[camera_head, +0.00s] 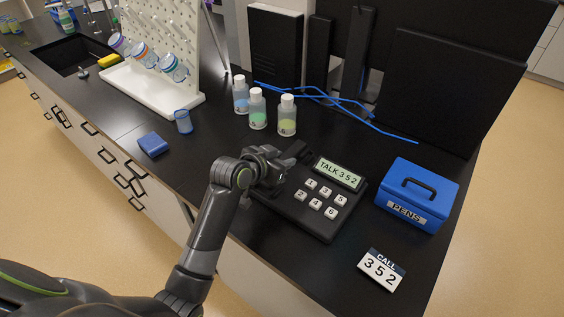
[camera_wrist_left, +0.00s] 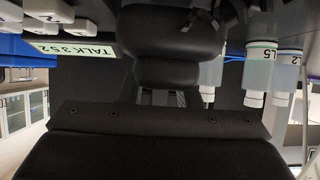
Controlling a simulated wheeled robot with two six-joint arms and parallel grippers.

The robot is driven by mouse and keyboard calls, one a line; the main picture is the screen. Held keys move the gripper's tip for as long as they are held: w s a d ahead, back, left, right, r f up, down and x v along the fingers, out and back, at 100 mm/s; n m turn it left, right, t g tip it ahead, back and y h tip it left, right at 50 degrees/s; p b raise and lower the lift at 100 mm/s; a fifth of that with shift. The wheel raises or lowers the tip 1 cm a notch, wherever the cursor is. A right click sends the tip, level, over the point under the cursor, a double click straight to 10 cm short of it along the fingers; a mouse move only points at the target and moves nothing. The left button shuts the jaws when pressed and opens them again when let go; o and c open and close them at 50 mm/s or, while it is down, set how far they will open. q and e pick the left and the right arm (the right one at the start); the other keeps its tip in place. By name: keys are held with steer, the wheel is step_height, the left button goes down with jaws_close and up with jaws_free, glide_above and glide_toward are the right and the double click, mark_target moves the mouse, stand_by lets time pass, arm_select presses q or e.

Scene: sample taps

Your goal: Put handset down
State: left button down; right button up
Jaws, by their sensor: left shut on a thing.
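The black desk phone (camera_head: 318,218) sits on the dark bench, with number keys and a lit display reading TALK 352. My left gripper (camera_head: 284,165) is over the phone's left side, shut on the black handset (camera_head: 298,151). Most of the handset is hidden by the gripper in the head view. In the left wrist view the handset (camera_wrist_left: 170,50) is a large dark shape in front of the gripper, with the phone display (camera_wrist_left: 75,49) beside it. I cannot tell whether the handset touches the phone. My right gripper is not in view.
Several capped bottles (camera_head: 287,118) stand behind the gripper. A blue PENS box (camera_head: 418,192) is right of the phone, and a CALL 352 card (camera_head: 381,270) lies in front. Blue tubing (camera_head: 340,103) lies behind. A white pegboard stand (camera_head: 150,88) is at left.

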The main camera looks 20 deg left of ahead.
arm_select(q)
steer(key=shift+f, duration=0.65)
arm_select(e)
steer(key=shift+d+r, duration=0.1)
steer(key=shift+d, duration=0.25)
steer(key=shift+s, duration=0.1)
arm_select(q)
steer(key=c, duration=1.1)
jaws_free()
steer(key=shift+f, duration=0.15)
steer(key=shift+o, duration=0.2)
